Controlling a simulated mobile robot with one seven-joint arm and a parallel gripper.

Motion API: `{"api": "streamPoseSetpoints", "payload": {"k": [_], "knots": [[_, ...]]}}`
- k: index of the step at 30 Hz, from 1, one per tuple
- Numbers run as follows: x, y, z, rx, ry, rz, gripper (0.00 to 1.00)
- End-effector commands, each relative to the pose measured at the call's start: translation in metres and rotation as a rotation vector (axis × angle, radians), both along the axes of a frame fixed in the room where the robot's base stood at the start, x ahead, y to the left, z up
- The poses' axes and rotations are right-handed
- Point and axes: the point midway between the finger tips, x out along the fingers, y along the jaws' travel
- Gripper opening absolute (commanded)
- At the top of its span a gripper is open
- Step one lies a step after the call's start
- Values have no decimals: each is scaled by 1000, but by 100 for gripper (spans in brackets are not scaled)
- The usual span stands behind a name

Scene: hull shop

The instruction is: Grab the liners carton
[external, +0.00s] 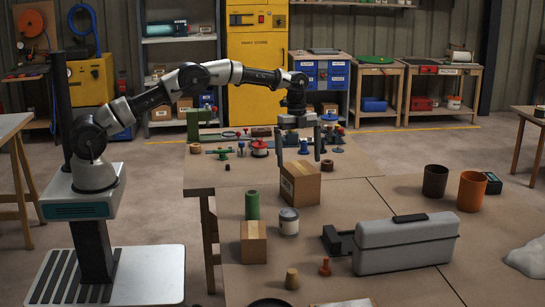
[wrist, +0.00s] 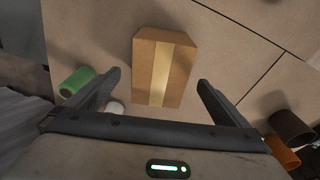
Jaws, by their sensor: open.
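A brown cardboard carton (external: 305,187) with a pale tape strip stands on the workbench (external: 350,215). It also shows in the wrist view (wrist: 176,72), ahead of and between my fingers. A second, smaller carton (external: 253,245) stands nearer the front left of the bench. I cannot read which one is marked liners. My gripper (external: 300,160) points down just above the first carton, with its fingers spread. In the wrist view my gripper (wrist: 159,79) is open and holds nothing; I cannot tell whether a finger touches the carton.
A green cylinder (external: 252,205) and a paint can (external: 288,222) stand just left of and in front of the carton. A grey toolbox (external: 405,243) is at the front right. Dark (external: 434,182) and orange (external: 472,191) cups stand farther right. Bench surface right of the carton is clear.

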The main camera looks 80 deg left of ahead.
Motion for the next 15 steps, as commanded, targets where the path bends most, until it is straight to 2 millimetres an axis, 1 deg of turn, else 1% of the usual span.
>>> {"api": "streamPoseSetpoints", "payload": {"k": [1, 4, 6, 12, 15], "knots": [[0, -2, -12, -1, 3, 0, 100], [0, -4, -28, 0, 2, 1, 100], [1, -5, -34, 0, 2, 1, 100], [1, -6, -43, 0, 0, 1, 100], [1, -8, -54, 0, 2, 1, 100]]}}
